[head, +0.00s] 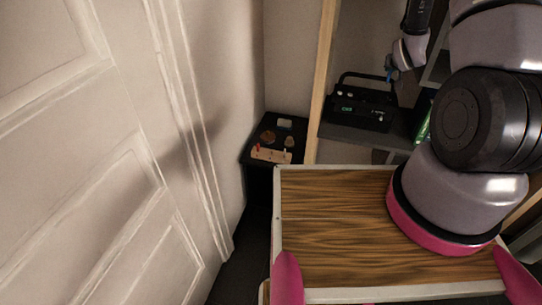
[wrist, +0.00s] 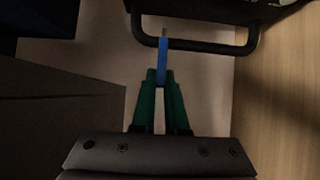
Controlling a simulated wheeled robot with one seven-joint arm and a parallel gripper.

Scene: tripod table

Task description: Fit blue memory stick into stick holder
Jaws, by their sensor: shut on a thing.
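My gripper (wrist: 160,78) has green fingers, shut on the blue memory stick (wrist: 162,60). The stick points away from the fingers, with a small grey tip at its far end. In the head view my gripper (head: 391,73) hangs at the upper right, above and beside a black radio, with a bit of blue at its end. A pale block (head: 271,155) with small red pieces on it sits at the front of a small black table at the centre left. It looks like the stick holder, but its slots are too small to make out. It is well apart from my gripper.
The black radio (head: 360,108) with its raised handle (wrist: 195,45) stands on a shelf close to the stick. A wooden upright (head: 322,80) stands between shelf and black table (head: 259,148). Brown items and a pale box (head: 285,124) share that table. A white door (head: 90,150) is at left.

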